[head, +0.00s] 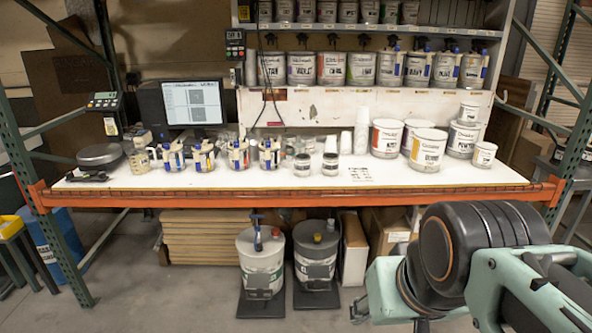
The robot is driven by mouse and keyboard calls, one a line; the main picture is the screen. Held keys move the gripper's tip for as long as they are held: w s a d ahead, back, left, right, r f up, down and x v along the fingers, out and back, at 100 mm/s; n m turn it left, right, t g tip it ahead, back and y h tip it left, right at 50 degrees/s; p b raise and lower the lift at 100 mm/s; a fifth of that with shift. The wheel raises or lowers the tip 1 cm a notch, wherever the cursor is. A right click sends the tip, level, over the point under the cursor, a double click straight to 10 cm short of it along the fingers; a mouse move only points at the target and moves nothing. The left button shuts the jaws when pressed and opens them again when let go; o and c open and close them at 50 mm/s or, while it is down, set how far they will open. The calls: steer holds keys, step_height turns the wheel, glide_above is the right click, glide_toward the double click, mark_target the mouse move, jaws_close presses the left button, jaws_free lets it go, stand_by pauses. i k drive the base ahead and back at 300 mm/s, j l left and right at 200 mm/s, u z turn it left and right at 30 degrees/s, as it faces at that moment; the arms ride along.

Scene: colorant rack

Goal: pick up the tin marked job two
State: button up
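Two small tins with pale labels stand side by side on the white worktop near its middle: a left small tin (302,165) and a right small tin (330,164). Their labels are too small to read, so I cannot tell which tin, if either, is marked job two. Larger labelled tins, including a red-labelled tin (386,138) and a yellow-labelled tin (428,149), stand to their right. My arm shows at the lower right, in front of the bench and apart from all the tins. I cannot make out my gripper's fingers.
The worktop (240,183) has a clear front strip behind an orange beam (290,196). Several handled jugs (238,157) stand left of the small tins, with a monitor (192,103) behind. Cups (361,135) stand behind. A shelf of cans (330,68) hangs above; two drums (261,262) stand below.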

mark_target(302, 165)
steer(key=i+j+z, duration=0.25)
steer(key=i, duration=0.3)
steer(key=i+j+z, duration=0.25)
steer(key=i, duration=0.3)
steer(key=k+j, duration=0.1)
steer(key=j, duration=1.25)
steer(key=k+j, duration=0.15)
steer(key=j, duration=1.2)
steer(key=k+j, duration=0.15)
steer(key=j, duration=0.5)
